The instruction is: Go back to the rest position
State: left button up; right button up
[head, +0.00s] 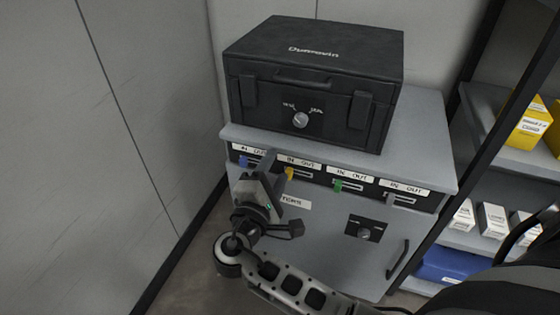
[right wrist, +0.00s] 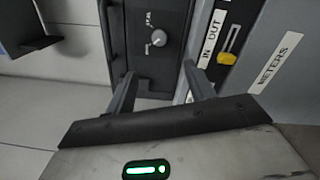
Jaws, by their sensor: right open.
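My right gripper (head: 262,178) is in front of the left part of the grey cabinet (head: 420,150), near the row of IN/OUT slots. In the right wrist view its two fingers (right wrist: 160,95) are apart with nothing between them. A yellow piece (head: 289,173) sits at the second slot, just right of the gripper; it also shows in the right wrist view (right wrist: 226,58). A blue piece (head: 246,161) is at the first slot, partly hidden by the gripper. A green piece (head: 340,186) is at the third slot. My left gripper is not in view.
A black case (head: 310,80) with a round knob (head: 300,120) stands shut on the cabinet. The cabinet door has a knob (head: 363,234) and handle (head: 398,259). Shelves (head: 480,150) with yellow, white and blue boxes stand right. A wall (head: 110,130) rises left; floor is free beside it.

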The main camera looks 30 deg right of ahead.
dwell(0.5)
jog(key=s+d+f+m+g+y, duration=0.3)
jog(key=s+f+m+g+y, duration=0.3)
jog(key=s+f, duration=0.45)
jog(key=s+a+r+m+g+y, duration=0.2)
jog(key=s+a+m+y, duration=0.25)
jog(key=s+y, duration=0.55)
jog(key=w+a+f+t+y, duration=0.1)
jog(key=w+a+f+t, duration=0.3)
jog(key=w+a+t, duration=0.1)
jog(key=shift+a+f+n+t, duration=0.15)
jog(key=shift+a+n+t, duration=0.3)
jog(key=shift+a+t, duration=0.5)
jog(key=shift+a, duration=0.15)
